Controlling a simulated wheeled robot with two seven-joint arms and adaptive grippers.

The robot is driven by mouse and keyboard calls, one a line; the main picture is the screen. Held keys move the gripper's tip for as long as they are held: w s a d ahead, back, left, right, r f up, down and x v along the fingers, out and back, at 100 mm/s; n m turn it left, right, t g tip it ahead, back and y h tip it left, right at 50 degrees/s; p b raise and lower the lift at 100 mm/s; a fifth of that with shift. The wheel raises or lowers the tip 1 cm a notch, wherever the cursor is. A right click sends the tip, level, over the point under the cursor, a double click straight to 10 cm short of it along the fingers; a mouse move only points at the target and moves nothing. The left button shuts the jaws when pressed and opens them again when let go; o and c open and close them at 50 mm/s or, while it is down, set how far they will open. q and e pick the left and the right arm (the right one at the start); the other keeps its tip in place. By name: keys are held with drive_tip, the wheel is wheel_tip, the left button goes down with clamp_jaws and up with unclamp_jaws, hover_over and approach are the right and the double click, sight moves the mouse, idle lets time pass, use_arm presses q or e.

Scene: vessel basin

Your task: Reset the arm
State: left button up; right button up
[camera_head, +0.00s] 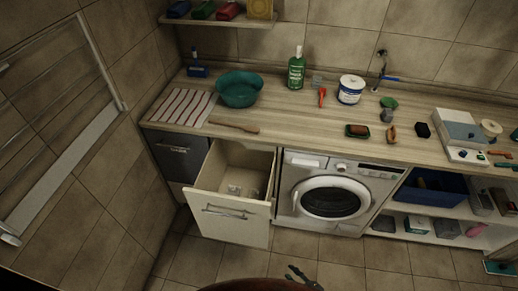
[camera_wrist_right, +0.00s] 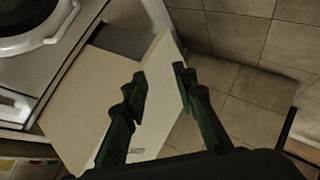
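My right gripper (camera_head: 303,277) shows small and dark at the bottom of the head view, in front of the washing machine and to the right of the open drawer. In the right wrist view its two dark green fingers (camera_wrist_right: 160,85) stand apart with nothing held between them. The pale drawer (camera_head: 236,222) below the counter is pulled out, with small light items inside. Its pale panels (camera_wrist_right: 100,105) show behind the fingers in the right wrist view; I see no clear contact. My left gripper is not in view.
A washing machine (camera_head: 331,194) stands right of the drawer, with open shelves (camera_head: 407,235) further right. The counter (camera_head: 290,128) holds a teal bowl (camera_head: 239,89), a green bottle (camera_head: 296,70), a white tub (camera_head: 351,89) and several small items. The tiled floor (camera_head: 352,277) in front is clear.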

drive_tip(key=s+d+f+m+g+h, duration=0.45)
drive_tip(key=s+d+f+m, duration=0.35)
drive_tip(key=s+d+f, duration=0.75)
drive_tip(key=s+d+f+m+g, duration=0.1)
drive_tip(key=s+f+m, duration=0.1)
drive_tip(key=s, duration=0.4)
drive_tip(key=s+d+f+m+g+h, duration=0.1)
drive_tip(key=s+f+m+g, duration=0.1)
drive_tip(key=s+f, duration=0.2)
drive_tip(key=s+d+f+m+g, duration=0.1)
drive_tip(key=s+f+m, duration=0.2)
drive_tip(key=s, duration=0.6)
drive_tip(key=shift+s+d+f, duration=0.15)
drive_tip(key=shift+s+d, duration=0.15)
drive_tip(key=shift+s, duration=0.1)
